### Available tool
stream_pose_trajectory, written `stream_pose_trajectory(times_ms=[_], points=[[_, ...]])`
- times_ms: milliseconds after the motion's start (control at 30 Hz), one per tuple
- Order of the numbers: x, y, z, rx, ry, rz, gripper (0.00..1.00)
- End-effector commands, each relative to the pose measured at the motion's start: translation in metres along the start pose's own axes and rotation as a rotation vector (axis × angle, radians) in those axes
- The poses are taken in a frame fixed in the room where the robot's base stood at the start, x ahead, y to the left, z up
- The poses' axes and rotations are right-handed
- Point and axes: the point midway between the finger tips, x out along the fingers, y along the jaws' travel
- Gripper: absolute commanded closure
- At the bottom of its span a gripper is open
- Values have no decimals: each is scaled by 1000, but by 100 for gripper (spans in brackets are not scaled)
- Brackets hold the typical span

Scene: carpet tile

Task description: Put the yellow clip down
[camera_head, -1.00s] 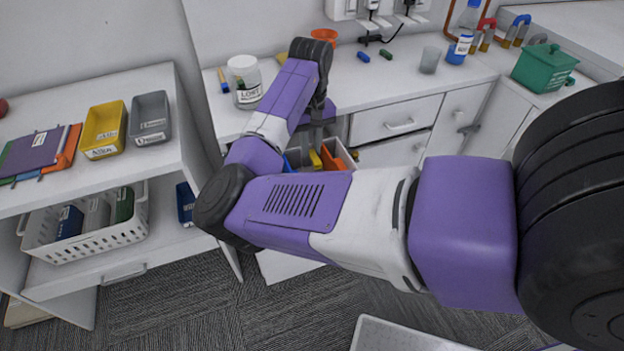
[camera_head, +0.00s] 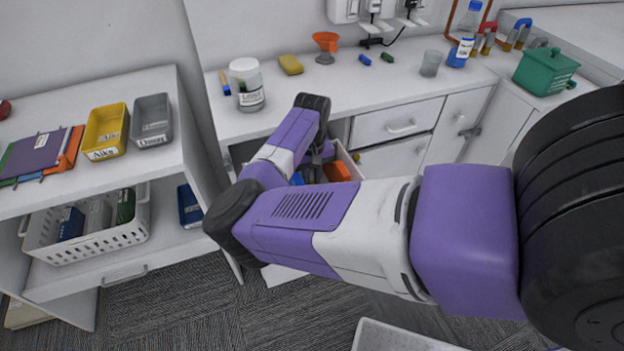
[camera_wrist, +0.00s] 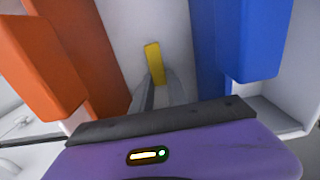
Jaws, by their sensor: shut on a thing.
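The yellow clip (camera_wrist: 154,62) shows in the wrist view as a narrow upright bar at the tips of my gripper (camera_wrist: 156,84). My gripper is shut on its near end. The clip is in the open drawer (camera_head: 351,163), between an orange block at left (camera_wrist: 95,50) and a blue block at right (camera_wrist: 255,40). Pale drawer floor shows around the clip; I cannot tell if the clip touches it. In the head view my arm hides the clip and most of my gripper.
The counter above holds a white-lidded jar (camera_head: 246,85), a yellow sponge (camera_head: 290,65), an orange funnel (camera_head: 325,45) and a glass (camera_head: 430,62). A shelf unit with yellow (camera_head: 107,130) and grey (camera_head: 152,120) bins stands at left. The blocks leave a narrow gap.

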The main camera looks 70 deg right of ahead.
Motion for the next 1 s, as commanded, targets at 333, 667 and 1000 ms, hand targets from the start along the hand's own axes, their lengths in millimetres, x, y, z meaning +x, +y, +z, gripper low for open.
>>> stream_pose_trajectory(times_ms=[333,667,1000], points=[[2,0,0,0,0,0,60],[1,0,0,0,0,0,60],[-46,1,-1,1,2,2,60]])
